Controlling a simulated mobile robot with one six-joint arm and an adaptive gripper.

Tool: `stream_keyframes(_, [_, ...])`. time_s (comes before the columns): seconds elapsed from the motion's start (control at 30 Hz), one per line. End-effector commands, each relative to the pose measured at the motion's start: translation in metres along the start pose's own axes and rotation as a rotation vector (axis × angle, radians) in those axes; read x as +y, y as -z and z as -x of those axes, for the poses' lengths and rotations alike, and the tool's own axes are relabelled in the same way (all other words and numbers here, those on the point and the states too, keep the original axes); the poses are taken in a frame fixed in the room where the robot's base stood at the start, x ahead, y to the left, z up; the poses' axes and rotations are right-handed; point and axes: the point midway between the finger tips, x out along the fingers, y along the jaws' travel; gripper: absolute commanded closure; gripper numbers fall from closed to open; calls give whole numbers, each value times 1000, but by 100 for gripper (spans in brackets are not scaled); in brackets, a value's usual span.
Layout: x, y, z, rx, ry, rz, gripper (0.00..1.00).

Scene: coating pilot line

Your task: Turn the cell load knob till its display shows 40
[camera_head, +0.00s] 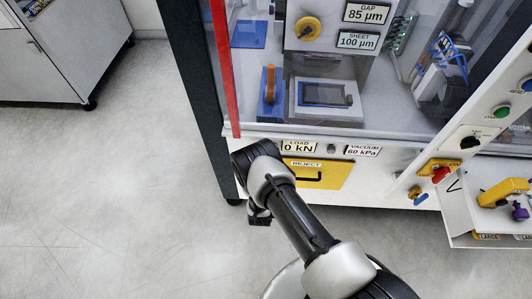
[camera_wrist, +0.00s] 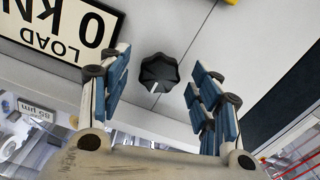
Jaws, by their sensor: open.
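The load display (camera_head: 299,147) reads 0 kN on the front of the machine. It also shows upside down in the wrist view (camera_wrist: 62,32). A black lobed knob (camera_wrist: 159,73) with a white pointer mark sits beside the display in the wrist view. The pointer mark is toward the bottom of that picture. My gripper (camera_wrist: 158,60) is open, with one blue-padded finger on each side of the knob and gaps between. No contact shows; the depth is hard to judge. In the head view my arm hides the knob and most of my gripper.
A vacuum display (camera_head: 363,151) reads 60 kPa, with a small dark knob (camera_head: 331,148) to its left. The yellow reject drawer (camera_head: 322,173) lies below. A red-edged post (camera_head: 222,65) stands at the left. An open drawer (camera_head: 462,222) juts out at right. The floor at left is clear.

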Motion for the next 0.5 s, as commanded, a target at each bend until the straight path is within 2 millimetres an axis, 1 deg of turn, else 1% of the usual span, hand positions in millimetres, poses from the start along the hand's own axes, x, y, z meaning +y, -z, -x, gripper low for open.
stream_keyframes(0.2, [0, 0, 0, 0, 0, 0, 42])
stream_keyframes(0.5, [0, 0, 0, 0, 0, -1, 62])
